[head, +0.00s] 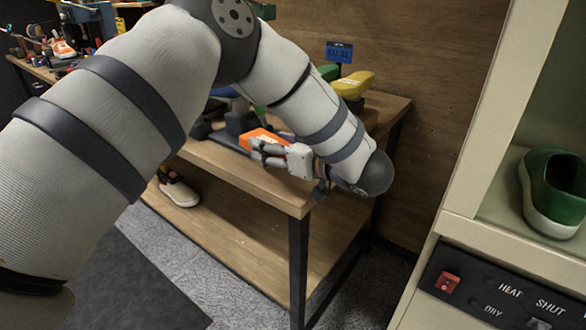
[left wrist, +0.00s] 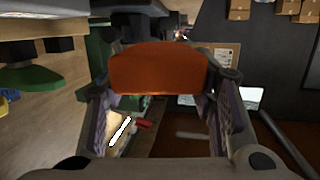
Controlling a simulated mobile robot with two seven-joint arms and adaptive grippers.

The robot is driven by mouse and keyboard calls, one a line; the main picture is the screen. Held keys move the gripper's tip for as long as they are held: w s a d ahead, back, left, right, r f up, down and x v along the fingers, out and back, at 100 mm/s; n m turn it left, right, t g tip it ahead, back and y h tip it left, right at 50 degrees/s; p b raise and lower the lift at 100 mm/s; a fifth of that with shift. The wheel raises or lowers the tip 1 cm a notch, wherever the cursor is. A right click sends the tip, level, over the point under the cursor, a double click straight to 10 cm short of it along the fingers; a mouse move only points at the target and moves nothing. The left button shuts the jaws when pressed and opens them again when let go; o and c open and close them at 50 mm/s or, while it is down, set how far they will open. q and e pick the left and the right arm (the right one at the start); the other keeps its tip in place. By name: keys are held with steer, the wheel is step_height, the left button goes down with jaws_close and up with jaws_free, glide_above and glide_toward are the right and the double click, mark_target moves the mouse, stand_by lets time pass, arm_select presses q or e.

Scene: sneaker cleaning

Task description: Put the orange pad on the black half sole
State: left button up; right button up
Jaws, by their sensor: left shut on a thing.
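My left gripper (head: 262,152) is shut on the orange pad (head: 258,137), holding it near the front edge of the wooden table. In the left wrist view the orange pad (left wrist: 158,70) spans between the two fingers, and the gripper (left wrist: 160,100) shows below it. Dark shapes (head: 238,118) stand on the table just behind the pad, partly hidden by my arm. I cannot tell which of them is the black half sole. Whether the pad touches them is also unclear. My right gripper is not in view.
The wooden table (head: 225,165) holds a yellow sole form (head: 353,84) and a blue sign (head: 339,52) at the back. A sneaker (head: 179,190) sits on the lower shelf. A cabinet with a green shoe (head: 553,190) stands at right. The table's front right corner is bare.

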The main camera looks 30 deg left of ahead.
mark_target(288, 177)
arm_select(q)
steer(key=shift+w+d+f, duration=0.25)
steer(key=shift+w+f, duration=0.1)
steer(key=shift+f, duration=0.2)
steer(key=shift+w+d+f, duration=0.25)
steer(key=shift+w+f, duration=0.1)
steer(key=shift+f, duration=0.2)
steer(key=shift+w+d+f+b, duration=0.2)
steer(key=shift+f, duration=0.75)
steer(key=shift+w+d+f+b, duration=0.15)
steer(key=shift+f, duration=0.8)
steer(key=o, duration=1.2)
